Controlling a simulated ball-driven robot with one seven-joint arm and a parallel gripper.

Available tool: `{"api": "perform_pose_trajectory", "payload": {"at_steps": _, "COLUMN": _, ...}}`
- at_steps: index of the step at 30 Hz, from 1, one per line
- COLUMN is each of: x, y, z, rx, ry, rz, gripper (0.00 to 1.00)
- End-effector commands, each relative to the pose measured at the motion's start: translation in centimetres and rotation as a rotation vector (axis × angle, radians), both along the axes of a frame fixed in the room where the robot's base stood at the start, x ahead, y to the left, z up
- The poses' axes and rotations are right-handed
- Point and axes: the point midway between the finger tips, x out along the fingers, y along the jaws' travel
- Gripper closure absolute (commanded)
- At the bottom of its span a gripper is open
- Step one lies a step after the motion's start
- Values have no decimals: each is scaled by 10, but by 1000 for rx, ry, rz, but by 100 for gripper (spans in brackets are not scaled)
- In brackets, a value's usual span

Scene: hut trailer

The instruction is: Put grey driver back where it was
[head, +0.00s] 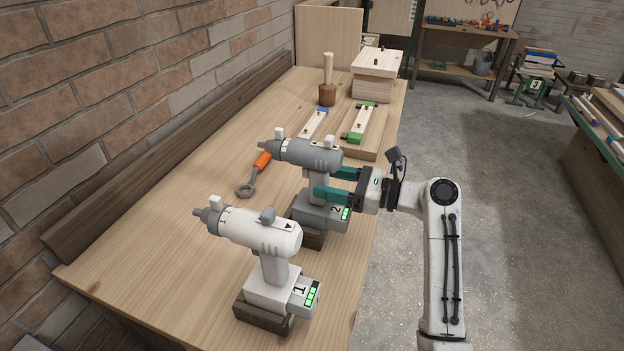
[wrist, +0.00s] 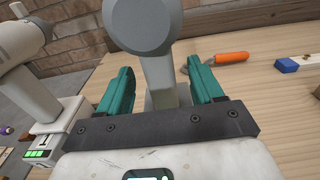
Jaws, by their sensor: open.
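The grey driver (head: 315,153) stands upright on a dark wooden block (head: 308,237) on the workbench, with a "2" on its battery base. My gripper (head: 330,183) is at its handle from the right, with teal fingers. In the wrist view my gripper (wrist: 158,92) is open, with one finger on each side of the grey driver's handle (wrist: 160,80). I see gaps between the fingers and the handle. A white driver (head: 262,232), with a "1" on its base, stands upright on its own dark block in front; it also shows at the left in the wrist view (wrist: 40,100).
A wooden mallet (head: 328,85), wooden pieces with blue and green ends (head: 360,122) and a wooden box (head: 374,85) stand farther back. A brick wall runs along the left. Bench at lower left is clear.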

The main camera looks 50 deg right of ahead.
Motion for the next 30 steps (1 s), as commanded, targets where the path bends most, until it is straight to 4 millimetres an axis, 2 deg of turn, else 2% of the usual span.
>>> {"api": "perform_pose_trajectory", "payload": {"at_steps": 1, "x": -11, "y": -5, "z": -1, "rx": 0, "ry": 0, "rz": -4, "gripper": 34}}
{"api": "perform_pose_trajectory", "payload": {"at_steps": 6, "x": -38, "y": -14, "z": 0, "rx": 0, "ry": 0, "rz": -3, "gripper": 34}}
{"api": "perform_pose_trajectory", "payload": {"at_steps": 12, "x": -56, "y": -20, "z": 1, "rx": -1, "ry": 0, "rz": 1, "gripper": 34}}
{"api": "perform_pose_trajectory", "payload": {"at_steps": 30, "x": -58, "y": -21, "z": 1, "rx": 0, "ry": 0, "rz": 2, "gripper": 34}}
